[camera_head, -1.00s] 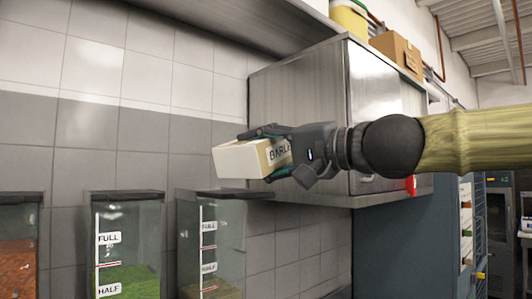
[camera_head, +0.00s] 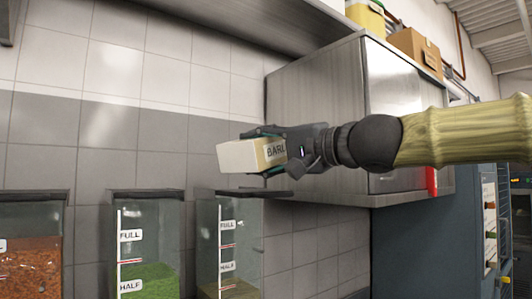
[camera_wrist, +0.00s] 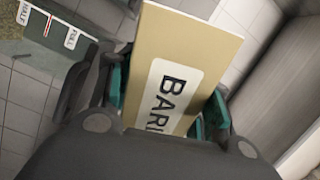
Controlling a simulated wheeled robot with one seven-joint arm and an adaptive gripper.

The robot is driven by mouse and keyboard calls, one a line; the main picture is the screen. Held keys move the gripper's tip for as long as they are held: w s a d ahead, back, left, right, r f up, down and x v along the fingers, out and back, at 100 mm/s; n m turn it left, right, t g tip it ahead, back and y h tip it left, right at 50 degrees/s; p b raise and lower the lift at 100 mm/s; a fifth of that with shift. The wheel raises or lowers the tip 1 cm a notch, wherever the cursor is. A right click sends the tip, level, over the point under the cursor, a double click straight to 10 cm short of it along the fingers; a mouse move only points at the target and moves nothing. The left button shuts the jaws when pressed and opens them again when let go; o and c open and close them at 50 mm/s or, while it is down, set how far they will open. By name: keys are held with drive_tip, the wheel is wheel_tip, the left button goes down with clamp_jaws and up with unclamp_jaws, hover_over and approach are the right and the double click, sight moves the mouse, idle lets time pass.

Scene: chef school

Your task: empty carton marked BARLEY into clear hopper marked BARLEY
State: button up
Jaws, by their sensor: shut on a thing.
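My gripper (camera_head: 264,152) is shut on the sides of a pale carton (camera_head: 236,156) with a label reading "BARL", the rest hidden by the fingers. The carton lies roughly level in the air, and its label also shows in the wrist view (camera_wrist: 172,95). Below it stands a clear hopper (camera_head: 229,240) with FULL and HALF marks and a little brownish content near and below HALF. A dark flat lid or rim (camera_head: 252,192) tops this hopper and juts out to the right. No BARLEY mark is visible on any hopper. Part of a marked hopper shows in the wrist view (camera_wrist: 50,48).
A hopper with green content (camera_head: 147,240) and one with orange-red content (camera_head: 30,250) stand to the left. A steel cabinet (camera_head: 315,90) is close behind and right of my gripper. A cardboard box (camera_head: 415,48) and yellow tub (camera_head: 366,17) sit on top. A tiled wall (camera_head: 120,75) runs behind.

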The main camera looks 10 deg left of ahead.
drive_tip(key=w+a+m+p, duration=0.5)
drive_tip(key=w+a+p, duration=0.1)
drive_tip(key=w+a, duration=1.1)
drive_tip(key=shift+w+r, duration=0.4)
drive_tip(key=shift+w, duration=0.25)
idle(2.5)
drive_tip(key=shift+a, duration=0.1)
idle(2.0)
